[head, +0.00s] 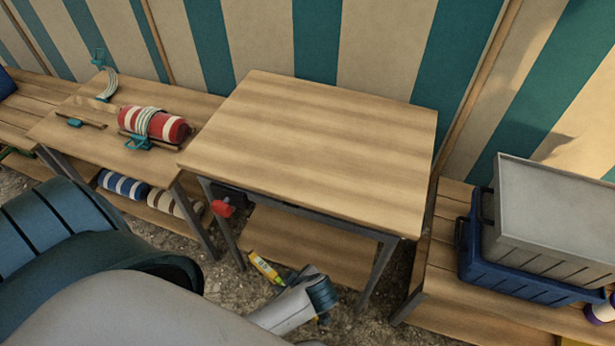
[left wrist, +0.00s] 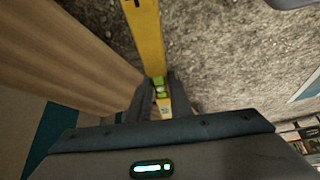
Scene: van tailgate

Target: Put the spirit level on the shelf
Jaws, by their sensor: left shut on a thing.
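The yellow spirit level (head: 263,266) shows low in front of the middle table, slanting down to the right until my left arm hides it. It also shows in the left wrist view (left wrist: 145,35), running from the top edge down between the fingers, with a green vial near them. My left gripper (left wrist: 159,98) is shut on the level and holds it above the gravel. The wooden lower shelf (head: 300,242) lies under the middle table, behind the level, and its near part is bare. My right gripper is not in view.
The middle table's top (head: 315,145) is bare. A red object (head: 222,208) shows beneath its left side, by a leg. The left table (head: 90,140) holds a red-and-white roll (head: 175,129). A blue crate (head: 520,275) with a grey box (head: 555,205) stands on the right bench.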

